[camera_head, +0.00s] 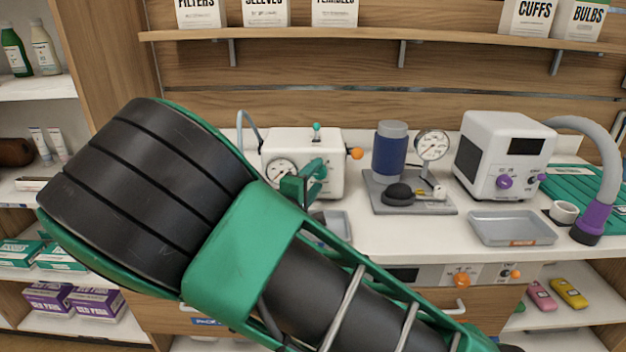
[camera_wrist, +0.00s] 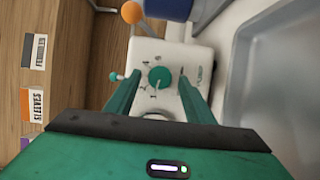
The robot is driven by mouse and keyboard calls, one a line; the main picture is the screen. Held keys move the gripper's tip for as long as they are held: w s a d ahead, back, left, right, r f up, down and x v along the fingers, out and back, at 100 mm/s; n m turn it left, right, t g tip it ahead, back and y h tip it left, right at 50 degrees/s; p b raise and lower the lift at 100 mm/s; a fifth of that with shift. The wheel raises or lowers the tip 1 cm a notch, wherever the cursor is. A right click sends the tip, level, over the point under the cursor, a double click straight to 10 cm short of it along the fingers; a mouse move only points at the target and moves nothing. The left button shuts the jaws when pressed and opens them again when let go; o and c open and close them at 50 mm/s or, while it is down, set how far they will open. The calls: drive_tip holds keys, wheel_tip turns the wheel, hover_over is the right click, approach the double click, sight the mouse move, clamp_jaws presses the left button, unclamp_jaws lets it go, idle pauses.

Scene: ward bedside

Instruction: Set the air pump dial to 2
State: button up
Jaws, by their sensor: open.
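A white box-shaped unit (camera_head: 328,150) with a round gauge, a teal toggle on top and an orange ball knob stands on the counter. In the wrist view the same unit (camera_wrist: 148,50) shows a teal round dial (camera_wrist: 160,77) with marks around it.
A blue cylinder (camera_head: 389,150) and gauge stand on a grey base to the right. Beyond are a white machine (camera_head: 503,150) with a purple knob, a grey hose (camera_head: 603,155) and a metal tray (camera_head: 500,238). Another grey tray (camera_wrist: 290,70) lies beside the unit.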

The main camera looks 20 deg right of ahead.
drive_tip(key=shift+w+d, duration=0.2)
drive_tip(key=c, duration=1.1)
drive_tip(key=shift+o, duration=0.2)
drive_tip(key=shift+a, duration=0.1)
drive_tip(key=shift+m, duration=0.3)
drive_tip(key=m+g+y, duration=0.1)
drive_tip(key=m, duration=0.2)
drive_tip(key=shift+r, duration=0.1)
drive_tip(key=shift+s+r+m+g+y, duration=0.1)
drive_tip(key=shift+m+g+y, duration=0.2)
drive_tip(key=shift+m+y, duration=0.8)
drive_tip(key=shift+m, duration=0.4)
